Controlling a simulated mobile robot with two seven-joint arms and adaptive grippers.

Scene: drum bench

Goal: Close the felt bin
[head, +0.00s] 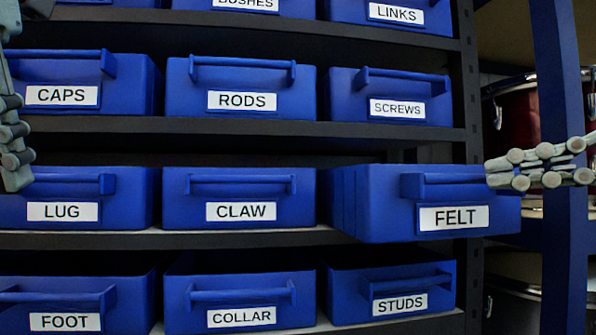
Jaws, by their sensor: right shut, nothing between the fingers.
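The felt bin (375,205) is a blue bin with a white FELT label and a bar handle. It sticks out of its shelf toward me, farther than its neighbours, and looks slightly turned. My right gripper (497,170) comes in from the right, its fingers together and empty. Its fingertips overlap the right end of the bin's handle in the picture; I cannot tell whether they touch it. My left gripper (16,170) hangs at the left edge, partly cut off, in front of the lug bin's side; its finger opening is unclear.
The claw bin (240,188) and lug bin (90,185) sit on the same shelf (240,239). The screws bin (390,97) is above and the studs bin (345,285) below. A dark shelf post and a blue upright (562,100) stand at right, with a red drum (516,115) behind.

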